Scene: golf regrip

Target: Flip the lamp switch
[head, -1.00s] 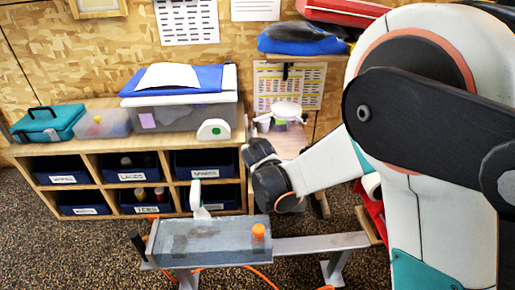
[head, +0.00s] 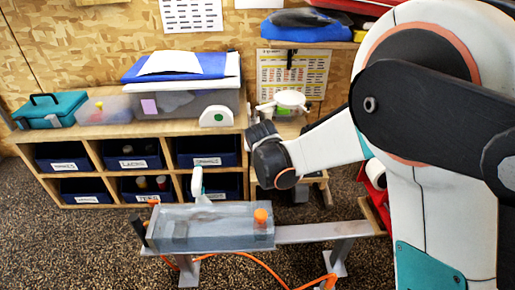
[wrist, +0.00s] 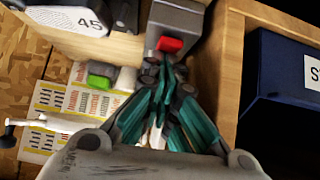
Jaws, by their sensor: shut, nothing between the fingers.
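A red switch (wrist: 170,44) on a grey box (wrist: 180,20) shows in the wrist view, just beyond my fingertips. I cannot tell whether the fingers touch it. My gripper (wrist: 164,68) has teal fingers, shut and empty. In the head view my dark wrist shows right of the wooden shelf and hides the fingertips and the switch. A white round-headed lamp (head: 291,99) stands behind my wrist, in front of a wall chart; I cannot tell whether it is lit.
A wooden shelf (head: 125,128) with several blue bins stands at the left. A green block (wrist: 102,75) and a dark blue bin (wrist: 275,95) flank the gripper. A metal bench (head: 320,232) with a grey box and orange knob stands in front, an orange cable below.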

